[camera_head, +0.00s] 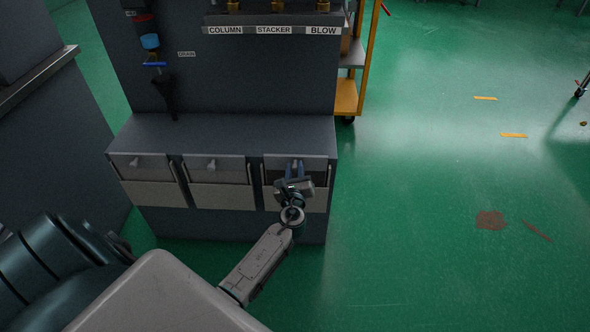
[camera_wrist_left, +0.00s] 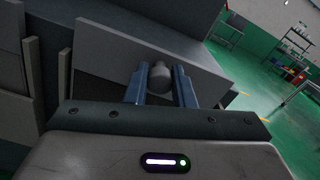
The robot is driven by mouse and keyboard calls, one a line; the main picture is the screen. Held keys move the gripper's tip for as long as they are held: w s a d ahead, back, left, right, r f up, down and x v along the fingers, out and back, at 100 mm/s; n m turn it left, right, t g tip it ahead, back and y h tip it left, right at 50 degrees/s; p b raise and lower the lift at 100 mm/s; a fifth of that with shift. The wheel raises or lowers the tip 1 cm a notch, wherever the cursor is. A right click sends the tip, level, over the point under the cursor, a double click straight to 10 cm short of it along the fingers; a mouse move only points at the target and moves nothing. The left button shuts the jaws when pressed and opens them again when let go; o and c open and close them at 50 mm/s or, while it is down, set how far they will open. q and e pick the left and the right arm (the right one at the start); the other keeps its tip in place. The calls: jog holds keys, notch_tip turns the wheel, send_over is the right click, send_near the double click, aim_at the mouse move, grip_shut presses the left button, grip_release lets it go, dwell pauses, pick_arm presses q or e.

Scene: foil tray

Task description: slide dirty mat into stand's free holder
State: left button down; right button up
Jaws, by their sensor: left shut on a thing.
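My left gripper (camera_head: 294,170) is at the right-hand holder (camera_head: 315,202) on the stand's front. In the left wrist view its blue fingers (camera_wrist_left: 159,80) are shut on the round grey knob of a flat grey mat (camera_wrist_left: 110,48). Dirt on the held mat is hard to make out. My right gripper is not in view.
The stand's grey ledge (camera_head: 225,130) runs above the holders, with a back wall carrying labels and a hanging blue-handled tool (camera_head: 160,75). A yellow-framed cart (camera_head: 347,95) stands behind at the right. The green floor (camera_head: 430,200) to the right is mostly open.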

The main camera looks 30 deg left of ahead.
pick_arm(q)
jog(key=shift+f, duration=0.1)
jog(key=c, duration=1.1)
grip_release()
jog(key=shift+c, duration=0.2)
jog(key=shift+s, duration=0.1)
